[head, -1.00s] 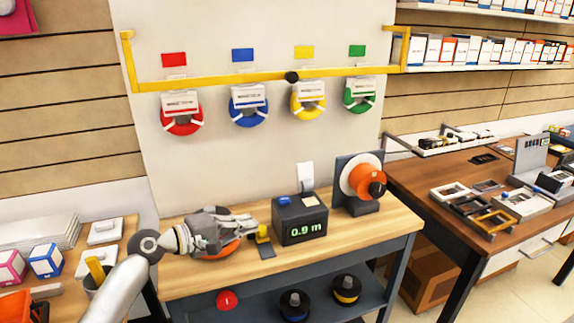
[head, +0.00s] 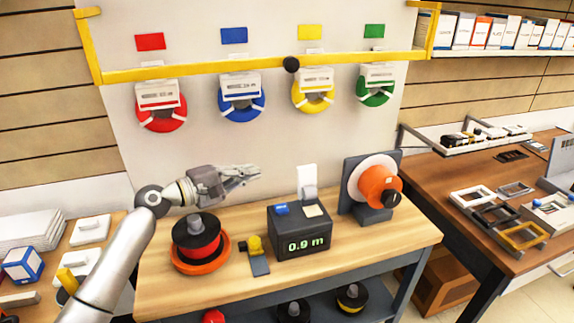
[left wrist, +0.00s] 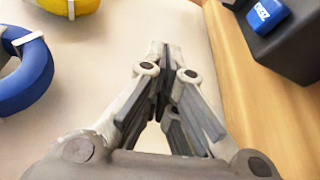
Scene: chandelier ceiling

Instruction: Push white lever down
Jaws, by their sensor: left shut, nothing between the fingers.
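A white upright piece (head: 306,176) stands at the back of the black box (head: 285,230) whose display reads 0.9 m. It looks like the white lever, but its shape is too small to be sure. My left gripper (head: 256,172) is shut and empty, in the air left of the white piece and apart from it. In the left wrist view its closed fingers (left wrist: 165,52) point between the pale wall panel and the wooden bench. The black box (left wrist: 285,50) is at the upper right there; the white piece does not show. My right gripper is not in view.
On the bench (head: 165,292), a black and red spool (head: 197,240) sits left of a small yellow device (head: 255,246). An orange reel (head: 378,188) stands right of the box. Red, blue (head: 241,103), yellow and green rolls hang below a yellow rail (head: 200,72).

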